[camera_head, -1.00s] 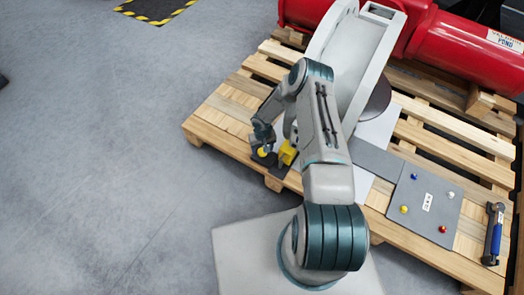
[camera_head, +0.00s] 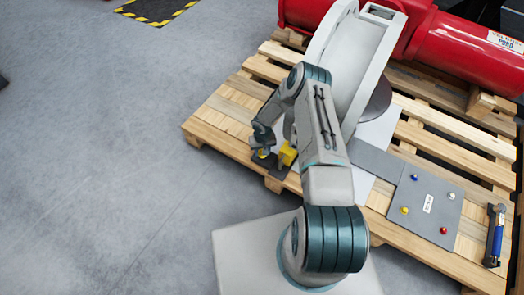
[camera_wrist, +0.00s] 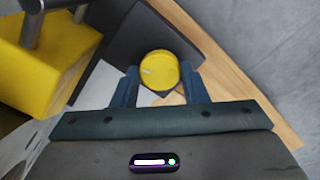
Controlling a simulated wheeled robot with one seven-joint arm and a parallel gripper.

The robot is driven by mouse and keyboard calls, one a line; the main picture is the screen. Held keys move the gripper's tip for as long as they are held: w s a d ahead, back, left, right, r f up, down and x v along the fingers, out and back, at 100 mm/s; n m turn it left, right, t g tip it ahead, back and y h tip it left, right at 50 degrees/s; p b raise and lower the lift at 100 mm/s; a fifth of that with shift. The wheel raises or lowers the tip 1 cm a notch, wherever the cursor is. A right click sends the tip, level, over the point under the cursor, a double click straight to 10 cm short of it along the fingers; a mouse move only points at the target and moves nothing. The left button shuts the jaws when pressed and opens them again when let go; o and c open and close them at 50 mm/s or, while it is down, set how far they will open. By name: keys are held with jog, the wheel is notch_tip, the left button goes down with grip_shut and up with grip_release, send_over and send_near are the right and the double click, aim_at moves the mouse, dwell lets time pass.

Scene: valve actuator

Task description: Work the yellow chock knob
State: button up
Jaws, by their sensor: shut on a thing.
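The yellow chock knob (camera_wrist: 159,70) is a round yellow cap, seen in the wrist view between the two blue-grey fingers of my gripper (camera_wrist: 159,88). The fingers are shut on its sides. In the head view the knob (camera_head: 263,153) shows only as a small yellow patch under my gripper (camera_head: 262,146), at the pallet's near left edge. A yellow block (camera_head: 287,154) stands just right of it on a dark plate, and fills the upper left of the wrist view (camera_wrist: 45,55). The knob's lower part is hidden.
The wooden pallet (camera_head: 225,117) carries a large grey valve housing (camera_head: 347,70) and a red cylinder (camera_head: 465,50). A grey panel (camera_head: 425,205) with small coloured knobs lies to the right, near a blue-handled tool (camera_head: 496,235). The floor at left is clear.

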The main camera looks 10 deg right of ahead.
jog(key=m+b, duration=0.2)
jog(key=m, duration=0.3)
jog(key=shift+w+f, duration=0.1)
jog(key=m+b, duration=0.3)
jog(key=m, duration=0.2)
jog(key=shift+m, duration=0.4)
jog(key=m+b, duration=0.1)
jog(key=m, duration=0.3)
jog(key=shift+m+b, duration=0.3)
jog(key=shift+b, duration=0.05)
jog(key=m+b, duration=0.1)
jog(key=m, duration=0.3)
jog(key=shift+m, duration=0.4)
jog(key=o, duration=1)
jog(key=shift+r, duration=0.2)
notch_tip(320, 180, up, 14)
jog(key=p, duration=0.4)
jog(key=shift+f, duration=0.2)
